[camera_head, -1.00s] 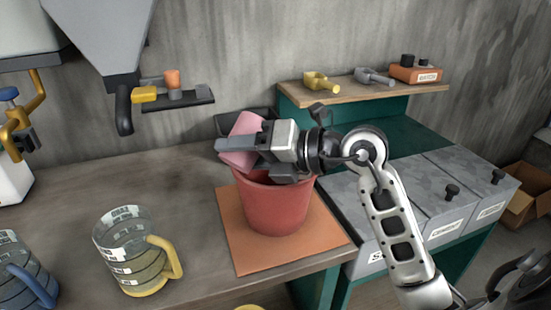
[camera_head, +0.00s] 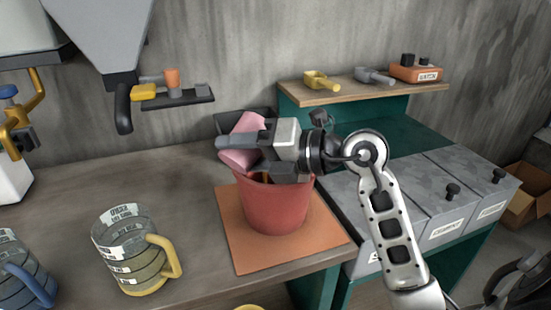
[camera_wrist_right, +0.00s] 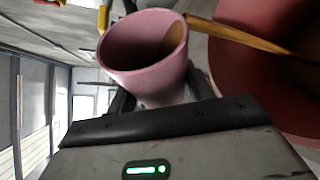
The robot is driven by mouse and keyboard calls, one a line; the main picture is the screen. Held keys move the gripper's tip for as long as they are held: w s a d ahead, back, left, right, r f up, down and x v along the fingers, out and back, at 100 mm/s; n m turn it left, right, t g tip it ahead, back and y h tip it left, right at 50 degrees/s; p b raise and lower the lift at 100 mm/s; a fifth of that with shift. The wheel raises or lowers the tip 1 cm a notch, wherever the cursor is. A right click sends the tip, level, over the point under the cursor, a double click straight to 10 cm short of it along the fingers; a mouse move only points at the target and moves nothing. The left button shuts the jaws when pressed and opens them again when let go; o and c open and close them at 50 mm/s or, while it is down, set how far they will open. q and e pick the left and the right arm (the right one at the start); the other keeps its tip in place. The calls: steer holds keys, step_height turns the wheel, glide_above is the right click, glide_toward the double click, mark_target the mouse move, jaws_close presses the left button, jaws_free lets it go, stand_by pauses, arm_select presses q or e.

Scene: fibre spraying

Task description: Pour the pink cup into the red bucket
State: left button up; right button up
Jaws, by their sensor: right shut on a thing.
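The pink cup (camera_head: 240,158) is held tilted above the rim of the red bucket (camera_head: 275,208) in the head view. My right gripper (camera_head: 238,143) is shut on the cup, coming in from the right. In the right wrist view the pink cup (camera_wrist_right: 145,60) shows its open mouth, with some brown material inside. A tan-brown streak (camera_wrist_right: 240,35) runs from the cup's lip across the red bucket (camera_wrist_right: 235,75). The bucket stands upright on an orange mat (camera_head: 242,245). Its inside is mostly hidden by my gripper in the head view. My left gripper is not in view.
A clear measuring jug with a yellow handle (camera_head: 130,250) and one with a blue handle (camera_head: 20,275) stand at the left of the table. Grey lidded bins (camera_head: 435,195) are at the right. A wooden shelf (camera_head: 345,92) with scoops is behind. A grey hopper (camera_head: 105,35) hangs at upper left.

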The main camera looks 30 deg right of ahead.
steer(key=shift+f, duration=0.1)
stand_by(0.3)
steer(key=shift+r+m+y, duration=0.5)
steer(key=shift+m, duration=0.4)
stand_by(0.4)
steer(key=shift+w+d+f+m+y+p, duration=0.15)
steer(key=shift+d+m+p, duration=0.05)
steer(key=shift+d+m, duration=0.2)
steer(key=shift+w+d+f+m+y+p, duration=0.1)
steer(key=shift+w+d+m+y+p, duration=0.1)
steer(key=shift+d+m, duration=0.15)
stand_by(0.6)
steer(key=shift+d+r+m+t+p, duration=0.25)
steer(key=shift+m+t+p, duration=0.15)
steer(key=shift+p, duration=0.2)
